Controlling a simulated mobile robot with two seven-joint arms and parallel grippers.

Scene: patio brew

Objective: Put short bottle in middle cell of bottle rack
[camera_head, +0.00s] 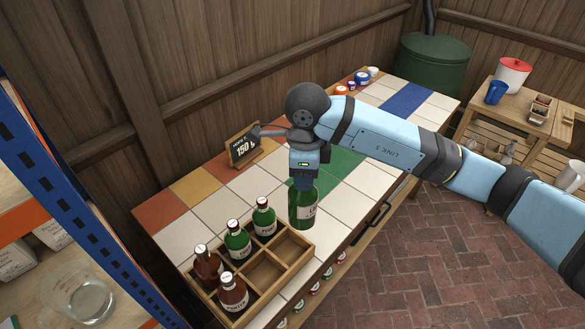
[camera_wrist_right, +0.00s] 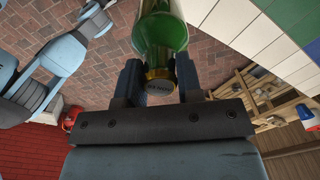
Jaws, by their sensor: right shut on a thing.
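A short green bottle (camera_head: 303,207) with a pale label hangs upright below my right gripper (camera_head: 303,182). In the right wrist view my right gripper (camera_wrist_right: 160,88) has its two fingers on either side of the neck of the green bottle (camera_wrist_right: 162,38), just by its gold cap. The wooden bottle rack (camera_head: 305,245) stands on the tiled counter, to the left of and below the held bottle.
A small price sign (camera_head: 243,146) stands at the back of the counter (camera_head: 345,200). Colored lids (camera_head: 362,78) lie at its far end. A blue metal shelf post (camera_head: 75,205) rises at the left. A side table (camera_head: 520,100) stands at the right.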

